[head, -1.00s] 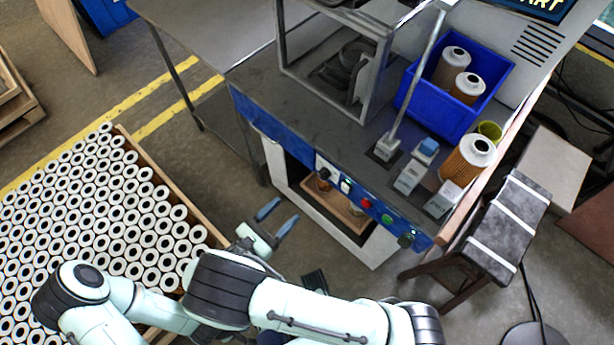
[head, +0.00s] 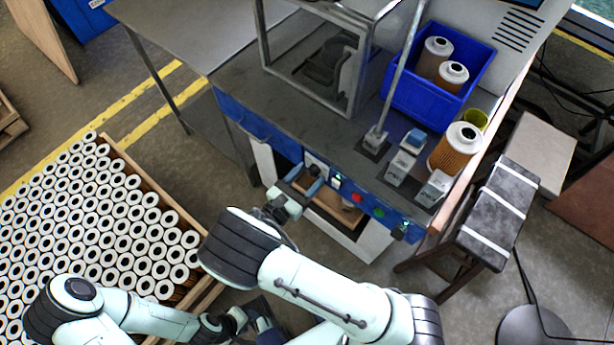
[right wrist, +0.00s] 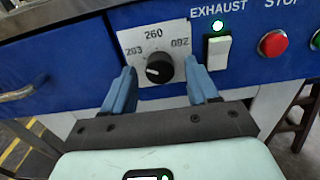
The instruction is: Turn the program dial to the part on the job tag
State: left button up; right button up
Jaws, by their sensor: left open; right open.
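The program dial (right wrist: 160,68) is a black knob on a white plate (right wrist: 140,42) marked 203, 260 and a third, partly unclear number. Its white pointer mark points left, slightly below the 203 label. My right gripper (right wrist: 160,78) is open, its blue fingers on either side of the knob, with gaps showing; I cannot tell how far its tips are from the plate. In the head view the right gripper (head: 304,181) is at the blue front panel (head: 265,137). My left gripper (head: 262,322) is open, low beside the cartridge crate. I cannot make out a job tag.
Right of the dial are a lit exhaust switch (right wrist: 217,50), a red stop button (right wrist: 273,43) and a green button (right wrist: 316,40). A blue bin (head: 468,92) with cartridges and a loose cartridge (head: 454,150) stand on the bench. A cartridge crate (head: 150,185) is at left.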

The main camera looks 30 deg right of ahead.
jog(key=c, duration=1)
jog(key=shift+c, duration=0.2)
